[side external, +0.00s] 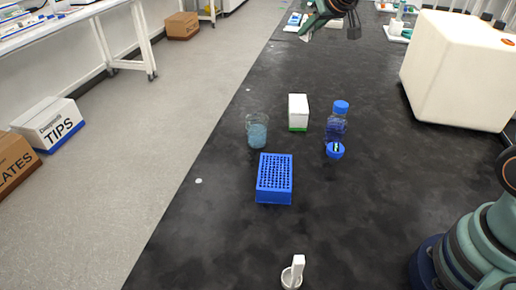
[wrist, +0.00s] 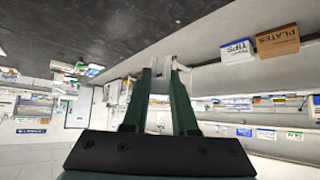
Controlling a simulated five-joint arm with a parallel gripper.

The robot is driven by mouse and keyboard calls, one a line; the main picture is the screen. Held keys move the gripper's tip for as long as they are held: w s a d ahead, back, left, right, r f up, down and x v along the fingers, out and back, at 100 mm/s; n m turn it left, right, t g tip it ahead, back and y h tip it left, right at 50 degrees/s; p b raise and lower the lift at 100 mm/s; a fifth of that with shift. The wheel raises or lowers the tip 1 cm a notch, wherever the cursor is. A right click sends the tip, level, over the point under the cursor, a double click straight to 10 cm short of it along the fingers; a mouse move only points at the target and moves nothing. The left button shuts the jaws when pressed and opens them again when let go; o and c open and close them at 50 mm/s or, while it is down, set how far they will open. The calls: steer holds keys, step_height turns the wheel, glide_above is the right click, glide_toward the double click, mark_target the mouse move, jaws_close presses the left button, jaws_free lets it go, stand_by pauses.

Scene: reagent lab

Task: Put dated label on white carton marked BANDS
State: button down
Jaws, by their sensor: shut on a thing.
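My gripper (wrist: 165,72) is shut on a small pale piece, the label (wrist: 164,64), held between the fingertips in the wrist view. No date can be read on it. In the side view my gripper (side external: 311,26) is at the top edge, high over the far part of the bench and partly cut off. A small white carton with a green base band (side external: 298,108) stands upright mid-bench, well apart from my gripper. No lettering is readable on it, so I cannot confirm BANDS. This carton cannot be made out in the wrist view.
A beaker of blue liquid (side external: 257,132) stands left of the carton, a blue-capped bottle (side external: 337,124) right. A blue tube rack (side external: 274,180) lies nearer, a small white item (side external: 294,272) at front. A large white machine (side external: 455,70) stands right.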

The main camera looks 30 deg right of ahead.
step_height(320, 180, down, 20)
steer(key=shift+a+r, duration=0.1)
steer(key=shift+r, duration=0.05)
stand_by(0.3)
steer(key=c, duration=0.7)
jaws_free()
steer(key=shift+s+r, duration=0.35)
steer(key=shift+r, duration=0.05)
steer(key=s+a+r+g, duration=0.1)
steer(key=s+a+r, duration=0.1)
steer(key=s+r, duration=0.3)
steer(key=s+a+r+n+g, duration=0.1)
steer(key=s+r, duration=0.5)
steer(key=s, duration=0.8)
steer(key=s+a+r+g+y, duration=0.1)
steer(key=s+a+r, duration=0.2)
steer(key=s, duration=0.6)
step_height(320, 180, up, 2)
steer(key=shift+s+r+g, duration=0.2)
steer(key=shift+s+g, duration=0.15)
steer(key=shift+g, duration=0.05)
